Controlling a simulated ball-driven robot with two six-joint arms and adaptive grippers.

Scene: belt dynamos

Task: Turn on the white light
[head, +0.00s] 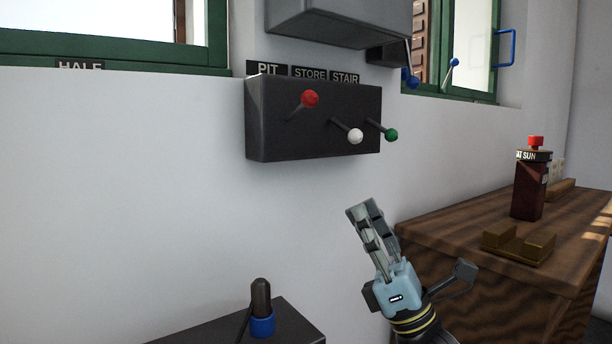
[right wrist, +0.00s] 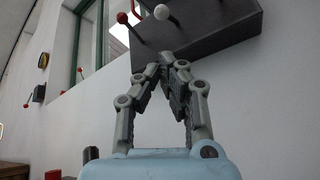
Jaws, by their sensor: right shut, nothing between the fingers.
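A dark switch box (head: 275,135) is on the white wall under the plates PIT, STORE and STAIR. Its lever with a white knob (head: 355,136) is under STORE and slants down. The lever with a red knob (head: 310,98) slants up, and the one with a green knob (head: 391,135) slants down. My right gripper (head: 363,208) is below the box, pointing up, shut and empty, apart from the levers. In the right wrist view its fingertips (right wrist: 160,58) meet in front of the box's lower part, below the white knob (right wrist: 161,12). My left gripper is not in view.
A grey housing (head: 340,22) hangs above the switch box. A wooden bench (head: 460,218) at the right bears a dark post with a red top marked SUN (head: 530,185) and a brass cradle (head: 518,245). A dark blue-collared handle (head: 261,300) stands low in front.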

